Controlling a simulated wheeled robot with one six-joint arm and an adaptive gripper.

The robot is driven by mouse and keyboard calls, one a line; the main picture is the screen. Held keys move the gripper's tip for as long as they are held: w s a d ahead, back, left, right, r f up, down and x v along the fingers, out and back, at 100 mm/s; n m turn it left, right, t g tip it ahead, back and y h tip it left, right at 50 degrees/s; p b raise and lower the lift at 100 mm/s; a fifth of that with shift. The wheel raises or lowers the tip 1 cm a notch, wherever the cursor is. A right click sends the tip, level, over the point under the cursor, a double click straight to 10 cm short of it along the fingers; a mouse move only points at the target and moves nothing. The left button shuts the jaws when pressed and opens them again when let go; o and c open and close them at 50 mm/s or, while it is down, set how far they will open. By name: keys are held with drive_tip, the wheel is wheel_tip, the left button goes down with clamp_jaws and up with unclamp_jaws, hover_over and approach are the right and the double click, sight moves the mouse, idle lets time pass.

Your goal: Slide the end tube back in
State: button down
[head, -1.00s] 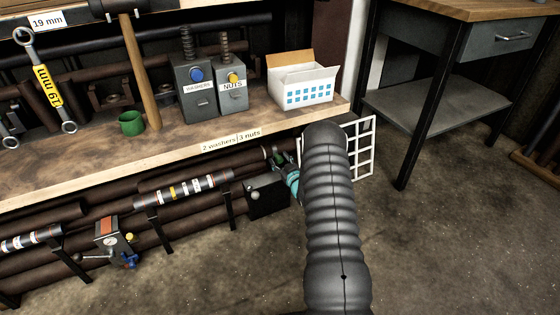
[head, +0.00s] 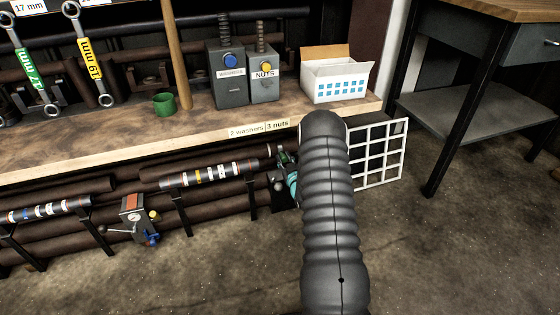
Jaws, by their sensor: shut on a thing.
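My gripper (head: 284,160) is at the rack's right end, under the front edge of the workbench. It shows only as small green and teal parts beyond my dark ribbed arm. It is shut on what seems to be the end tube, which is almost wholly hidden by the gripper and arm. The driveshaft (head: 208,173), a dark tube with white, yellow and red bands, lies level on black stands just left of the gripper. A narrow gap seems to separate them. Another banded tube (head: 45,211) lies farther left on the same line.
A grey device with a blue knob (head: 137,220) stands below the tubes. A dark box (head: 282,190) is half hidden by my arm. A white grid (head: 378,154) stands right of the gripper. The workbench (head: 120,140) overhangs the tubes. Open floor lies in front.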

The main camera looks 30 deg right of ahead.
drive_tip(key=shift+w+a, duration=0.15)
drive_tip(key=shift+a, duration=0.95)
drive_tip(key=c, duration=0.8)
unclamp_jaws()
drive_tip(key=shift+c, duration=0.2)
drive_tip(key=s+a, duration=0.1)
drive_tip(key=s, duration=1.1)
drive_tip(key=shift+a, duration=0.35)
